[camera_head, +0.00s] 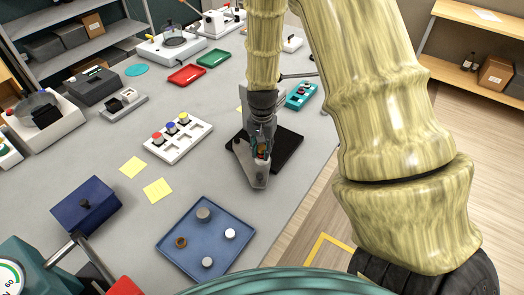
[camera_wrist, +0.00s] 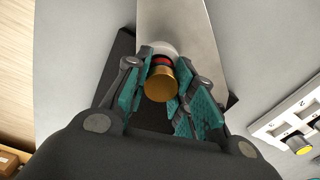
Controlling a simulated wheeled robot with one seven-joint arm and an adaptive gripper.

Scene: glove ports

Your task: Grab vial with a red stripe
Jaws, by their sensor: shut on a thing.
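A vial with a gold cap and a red stripe (camera_wrist: 161,85) sits between the teal finger pads of my gripper (camera_wrist: 160,88) in the wrist view. The fingers are shut on it from both sides. Its pale far end is beyond the red band. In the head view my gripper (camera_head: 262,150) is over a grey metal piece (camera_head: 256,178) on a black base (camera_head: 287,151). There the vial shows only as a small red and gold spot (camera_head: 262,154). I cannot tell whether the vial still touches the metal piece.
A white rack (camera_head: 196,139) with red, blue and yellow-topped vials stands left of my gripper; its edge shows in the wrist view. A blue tray (camera_head: 205,240) with small parts lies in front. A teal rack (camera_head: 301,95) stands behind. Grey table is clear around the yellow notes (camera_head: 158,190).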

